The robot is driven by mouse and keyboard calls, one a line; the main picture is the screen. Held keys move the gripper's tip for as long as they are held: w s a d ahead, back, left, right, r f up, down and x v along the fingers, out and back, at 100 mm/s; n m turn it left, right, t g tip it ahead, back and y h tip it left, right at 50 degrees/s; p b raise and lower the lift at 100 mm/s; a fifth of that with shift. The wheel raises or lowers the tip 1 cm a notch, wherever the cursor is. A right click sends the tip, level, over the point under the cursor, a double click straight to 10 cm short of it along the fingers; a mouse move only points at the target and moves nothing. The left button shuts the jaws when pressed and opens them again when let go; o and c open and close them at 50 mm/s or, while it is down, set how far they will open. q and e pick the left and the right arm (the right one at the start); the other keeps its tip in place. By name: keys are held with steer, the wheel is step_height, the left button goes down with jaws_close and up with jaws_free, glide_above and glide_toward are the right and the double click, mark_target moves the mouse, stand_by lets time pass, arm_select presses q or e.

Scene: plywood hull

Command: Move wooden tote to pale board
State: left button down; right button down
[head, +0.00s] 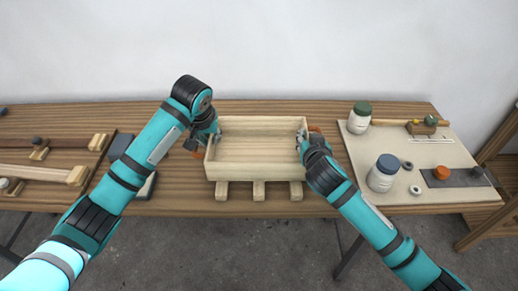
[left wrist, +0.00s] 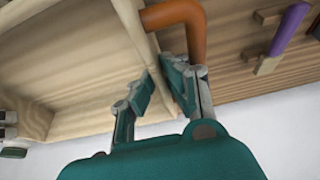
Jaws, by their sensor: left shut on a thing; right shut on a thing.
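The wooden tote (head: 258,172) is an open, empty pale box at the middle of the table, roughly level. My left gripper (head: 209,138) is shut on its left wall. In the left wrist view, the two fingers (left wrist: 166,88) pinch the tote's wall (left wrist: 135,30) beside an orange bent handle (left wrist: 185,22). My right gripper (head: 303,142) is shut on the tote's right wall, its fingertips partly hidden by the wrist. The pale board (head: 405,148) lies on the table to the right, apart from the tote.
The board carries a green-lidded jar (head: 359,117), a blue-lidded jar (head: 383,173), a dark strip (head: 462,178) with an orange knob, and small rings. Wooden blocks (head: 259,190) show below the tote's front. Long wooden pieces (head: 40,172) and dark boxes lie at left.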

arm_select(q)
steer(key=shift+r, duration=0.1)
arm_select(e)
steer(key=shift+r, duration=0.1)
